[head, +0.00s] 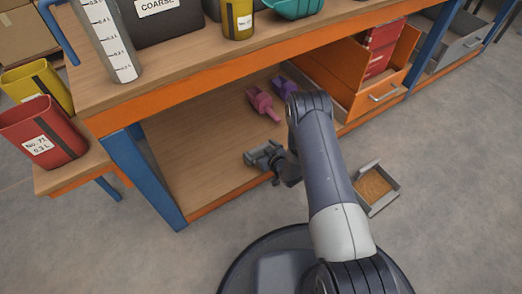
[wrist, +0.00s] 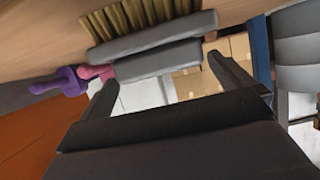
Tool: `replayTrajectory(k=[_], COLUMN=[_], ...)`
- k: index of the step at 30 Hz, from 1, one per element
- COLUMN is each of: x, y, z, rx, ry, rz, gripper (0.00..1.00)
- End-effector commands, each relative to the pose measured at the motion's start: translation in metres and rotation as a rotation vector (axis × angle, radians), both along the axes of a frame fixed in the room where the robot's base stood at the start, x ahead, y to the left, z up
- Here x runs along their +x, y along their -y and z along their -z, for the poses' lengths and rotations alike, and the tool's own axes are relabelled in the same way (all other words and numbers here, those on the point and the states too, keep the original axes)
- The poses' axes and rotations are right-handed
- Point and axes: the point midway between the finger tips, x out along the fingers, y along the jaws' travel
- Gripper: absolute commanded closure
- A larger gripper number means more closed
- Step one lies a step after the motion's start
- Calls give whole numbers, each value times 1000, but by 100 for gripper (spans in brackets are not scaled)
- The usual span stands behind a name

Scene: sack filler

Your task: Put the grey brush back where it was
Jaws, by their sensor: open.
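The grey brush (wrist: 165,38) shows in the wrist view just past my fingertips, with tan bristles against the wooden lower shelf (wrist: 40,30). A grey bar, apparently its handle, spans the gap between the fingers. I cannot tell whether they touch it. My gripper (wrist: 159,70) is open. In the head view, my gripper (head: 272,163) is low at the front of the lower shelf (head: 190,150), beside a grey shape that looks like the brush (head: 258,153). My wrist partly hides that area.
A pink scoop (head: 262,102) and a purple scoop (head: 284,86) lie farther back on the lower shelf. An open orange drawer (head: 345,92) is to the right. A grey pan of grain (head: 362,205) lies on the floor. A blue leg (head: 150,180) stands left. The shelf's left part is bare.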

Motion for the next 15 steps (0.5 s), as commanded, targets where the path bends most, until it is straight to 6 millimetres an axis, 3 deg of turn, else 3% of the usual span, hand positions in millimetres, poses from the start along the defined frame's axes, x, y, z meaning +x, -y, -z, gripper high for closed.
replayTrajectory(k=[15], x=[-75], y=[52], z=[-40], rx=[1], ry=[-4], rz=[3], gripper=[0])
